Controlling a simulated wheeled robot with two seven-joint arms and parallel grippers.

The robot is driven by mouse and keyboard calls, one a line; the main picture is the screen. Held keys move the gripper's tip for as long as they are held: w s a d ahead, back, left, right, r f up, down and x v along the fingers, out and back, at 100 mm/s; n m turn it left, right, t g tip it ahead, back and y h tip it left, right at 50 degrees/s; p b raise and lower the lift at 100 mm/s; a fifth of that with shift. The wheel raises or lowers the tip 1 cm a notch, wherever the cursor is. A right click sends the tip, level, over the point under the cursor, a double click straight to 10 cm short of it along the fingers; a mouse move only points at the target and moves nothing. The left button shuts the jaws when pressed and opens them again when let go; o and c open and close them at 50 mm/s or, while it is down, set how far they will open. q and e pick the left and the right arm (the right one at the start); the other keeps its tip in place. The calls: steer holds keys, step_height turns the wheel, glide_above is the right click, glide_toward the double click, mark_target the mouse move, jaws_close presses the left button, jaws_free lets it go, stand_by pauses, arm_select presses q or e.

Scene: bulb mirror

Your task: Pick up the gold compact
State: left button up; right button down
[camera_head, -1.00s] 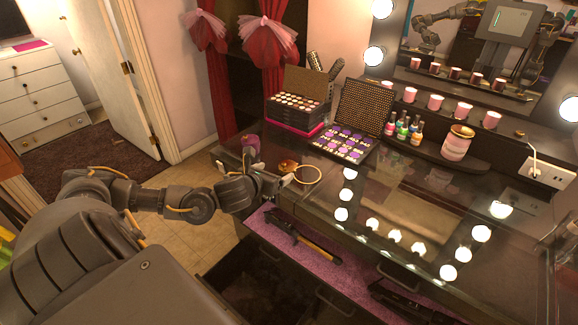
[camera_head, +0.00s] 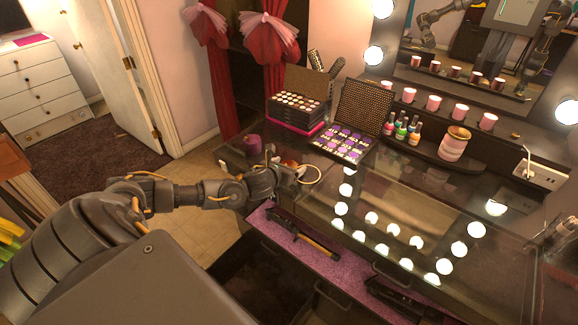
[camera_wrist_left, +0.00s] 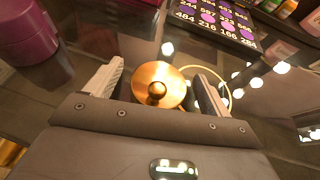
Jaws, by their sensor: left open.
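The gold compact (camera_wrist_left: 160,84) is a round, shiny gold case with a small knob in its middle. In the left wrist view it lies on the glass tabletop between the two fingers of my left gripper (camera_wrist_left: 155,88), which is open. In the head view the compact (camera_head: 289,163) is mostly hidden behind that gripper (camera_head: 287,173), at the left end of the vanity. A thin gold ring (camera_head: 311,174) lies just right of the compact, partly behind the right finger in the wrist view. My right gripper is not clearly seen except as a possible mirror reflection.
A purple cylinder (camera_head: 253,144) stands left of the compact. An eyeshadow palette (camera_head: 341,146) with an open lid lies behind it. Nail polish bottles (camera_head: 402,130) and a striped pink jar (camera_head: 454,143) stand farther right. An open drawer (camera_head: 345,255) sits below the front edge. The central glass is clear.

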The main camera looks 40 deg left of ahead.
arm_select(q)
steer(key=shift+c, duration=0.5)
steer(key=c, duration=1)
steer(key=shift+r, duration=0.1)
steer(key=shift+r, duration=0.3)
step_height(320, 180, up, 2)
steer(key=shift+r+b, duration=0.15)
steer(key=shift+b, duration=0.2)
steer(key=s+a+r+b, duration=0.5)
steer(key=s+a+r, duration=0.4)
steer(key=s+r, duration=0.1)
steer(key=shift+s, duration=0.35)
